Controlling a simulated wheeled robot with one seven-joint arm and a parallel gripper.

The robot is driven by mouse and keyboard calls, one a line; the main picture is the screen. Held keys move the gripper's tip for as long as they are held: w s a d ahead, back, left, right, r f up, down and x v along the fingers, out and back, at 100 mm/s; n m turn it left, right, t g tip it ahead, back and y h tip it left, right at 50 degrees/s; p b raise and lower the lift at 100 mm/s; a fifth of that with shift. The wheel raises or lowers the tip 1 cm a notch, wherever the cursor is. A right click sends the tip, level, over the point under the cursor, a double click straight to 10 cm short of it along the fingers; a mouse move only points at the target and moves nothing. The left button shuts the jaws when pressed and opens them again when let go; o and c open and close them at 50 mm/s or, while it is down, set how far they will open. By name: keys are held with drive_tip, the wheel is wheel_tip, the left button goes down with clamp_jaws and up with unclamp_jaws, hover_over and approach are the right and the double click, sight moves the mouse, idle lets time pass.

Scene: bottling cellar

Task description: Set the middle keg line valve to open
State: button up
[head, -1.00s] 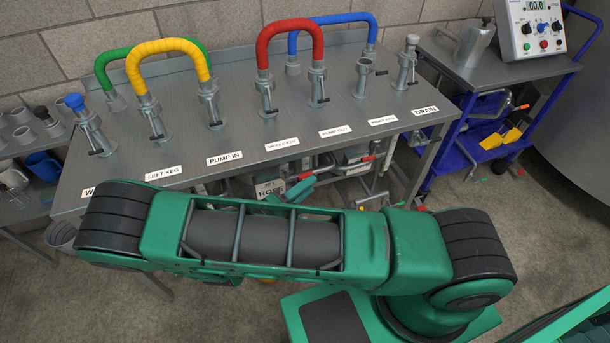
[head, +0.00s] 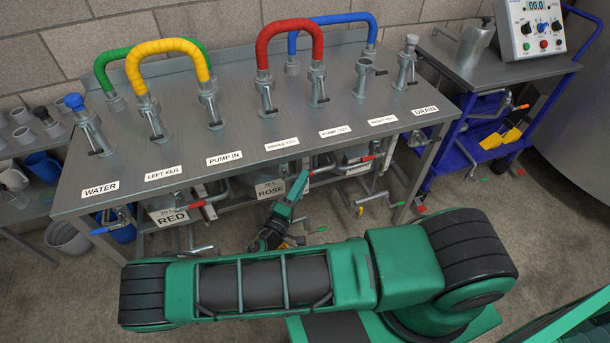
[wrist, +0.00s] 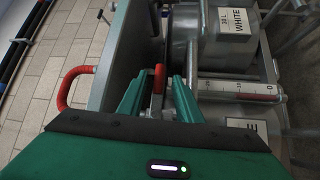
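My gripper (head: 302,182) is at the front edge of the bench, below the middle keg label (head: 281,143). In the wrist view its two green fingers (wrist: 158,98) stand apart, one on each side of a red valve handle (wrist: 159,78). The handle lies in the gap and I see no clear contact. In the head view the gripper mostly hides this handle, and its setting is hard to tell. The rose keg (head: 270,188) sits under the bench just left of the gripper.
The steel bench (head: 240,120) carries posts and colored hoses. Another red handle (head: 363,158) is right of my gripper, and one at the left keg (head: 197,204) is left. A blue trolley (head: 465,140) stands at right. A white-labelled keg (wrist: 233,22) shows in the wrist view.

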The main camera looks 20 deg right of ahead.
drive_tip(key=shift+x, duration=1.65)
clamp_jaws()
